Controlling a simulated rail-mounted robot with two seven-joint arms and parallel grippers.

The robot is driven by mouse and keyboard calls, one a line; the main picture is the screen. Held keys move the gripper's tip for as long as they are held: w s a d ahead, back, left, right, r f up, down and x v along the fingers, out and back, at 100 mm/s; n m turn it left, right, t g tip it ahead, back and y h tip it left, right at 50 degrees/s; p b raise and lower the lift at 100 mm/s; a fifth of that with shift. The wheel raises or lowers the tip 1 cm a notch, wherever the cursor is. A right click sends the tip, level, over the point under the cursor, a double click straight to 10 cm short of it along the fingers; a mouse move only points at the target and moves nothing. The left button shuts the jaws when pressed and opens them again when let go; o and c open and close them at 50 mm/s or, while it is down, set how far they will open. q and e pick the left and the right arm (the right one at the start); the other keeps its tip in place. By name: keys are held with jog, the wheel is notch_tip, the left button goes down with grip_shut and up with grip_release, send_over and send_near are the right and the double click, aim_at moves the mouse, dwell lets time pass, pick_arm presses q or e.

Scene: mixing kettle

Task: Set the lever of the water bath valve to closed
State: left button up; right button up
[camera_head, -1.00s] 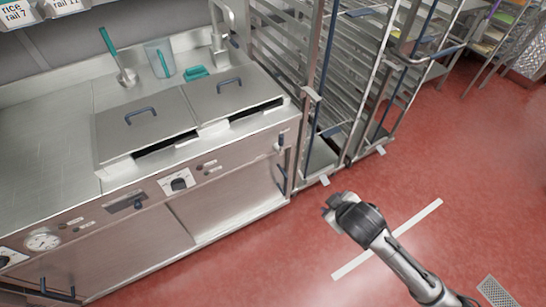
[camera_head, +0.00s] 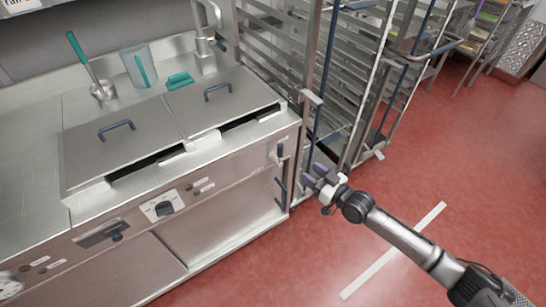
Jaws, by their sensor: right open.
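The steel water bath unit (camera_head: 225,160) fills the left and middle of the view, with two lids on top. A small dark lever (camera_head: 280,151) stands roughly upright at the right end of its front panel; I take it to be the valve lever, but no label is readable. My right gripper (camera_head: 311,177) is open and empty, with its purple-grey fingers pointing up and left. It appears in front of the unit's right end, to the right of and below the lever, not touching it. My left gripper is not in view.
A dark vertical handle (camera_head: 281,193) sits below the lever. A rotary knob (camera_head: 164,208) and another dark fitting (camera_head: 117,235) are further left on the panel. A tall rack trolley (camera_head: 345,80) stands close on the right. The red floor (camera_head: 400,190) is clear in front.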

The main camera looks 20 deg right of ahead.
aim_at(282, 152)
jog(key=b+x, duration=0.7)
jog(key=x, duration=0.6)
jog(key=shift+a+r+b, duration=0.1)
jog(key=shift+b, duration=0.25)
jog(key=shift+w+a+r, duration=0.1)
jog(key=shift+w+r, duration=0.05)
jog(key=shift+w, duration=0.1)
jog(key=shift+w, duration=0.15)
